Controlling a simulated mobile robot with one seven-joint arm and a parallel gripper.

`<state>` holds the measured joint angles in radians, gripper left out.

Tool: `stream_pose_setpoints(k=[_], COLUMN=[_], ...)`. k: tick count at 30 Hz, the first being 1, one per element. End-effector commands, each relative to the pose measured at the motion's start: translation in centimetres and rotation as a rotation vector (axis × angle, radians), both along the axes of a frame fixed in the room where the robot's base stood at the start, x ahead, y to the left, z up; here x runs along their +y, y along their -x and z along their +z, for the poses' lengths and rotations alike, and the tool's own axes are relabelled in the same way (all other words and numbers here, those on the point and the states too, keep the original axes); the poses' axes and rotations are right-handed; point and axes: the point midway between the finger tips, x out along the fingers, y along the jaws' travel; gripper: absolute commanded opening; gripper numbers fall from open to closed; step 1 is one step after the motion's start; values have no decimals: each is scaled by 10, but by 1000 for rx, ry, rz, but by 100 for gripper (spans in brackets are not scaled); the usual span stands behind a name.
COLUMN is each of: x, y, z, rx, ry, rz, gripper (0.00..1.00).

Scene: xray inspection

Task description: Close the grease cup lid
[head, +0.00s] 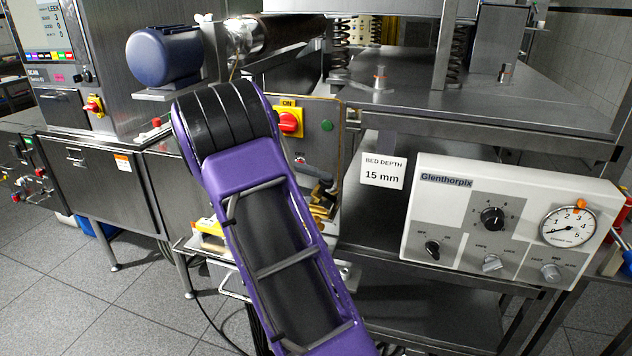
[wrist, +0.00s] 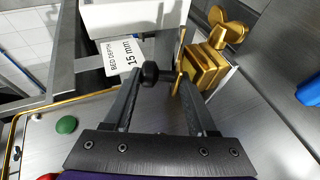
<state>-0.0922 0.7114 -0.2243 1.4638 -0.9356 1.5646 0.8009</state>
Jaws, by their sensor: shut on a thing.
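The brass grease cup (wrist: 207,66) is at the upper right of the wrist view, with a brass wing piece (wrist: 230,25) above it. Its lid (wrist: 180,66) appears as a thin brass plate seen edge-on at the cup's left side, standing open. A black round knob (wrist: 151,74) on a short dark stem sticks out from the lid. My gripper (wrist: 162,84) has its two dark fingers either side of the knob and stem, shut on the lid's knob; the exact contact is hard to see. In the head view, brass parts (head: 322,209) show beside my purple arm, which partly hides this area.
A panel with a yellow-backed red switch (head: 289,122) and green button (head: 327,125) stands behind my arm. A "15 mm" card (head: 383,173) and a white control box (head: 510,222) with a gauge are to the right. A steel press bench (head: 480,100) is behind them.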

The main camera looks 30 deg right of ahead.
Motion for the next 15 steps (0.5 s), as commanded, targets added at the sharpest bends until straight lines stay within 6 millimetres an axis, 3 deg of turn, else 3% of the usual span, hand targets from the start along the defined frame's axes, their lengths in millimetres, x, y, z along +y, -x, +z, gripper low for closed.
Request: stream_pose_setpoints(k=[14, 15], x=[-3, -3], y=[2, 2], z=[4, 4], rx=[11, 11], ry=[18, 18], rz=[-8, -8], gripper=[2, 61])
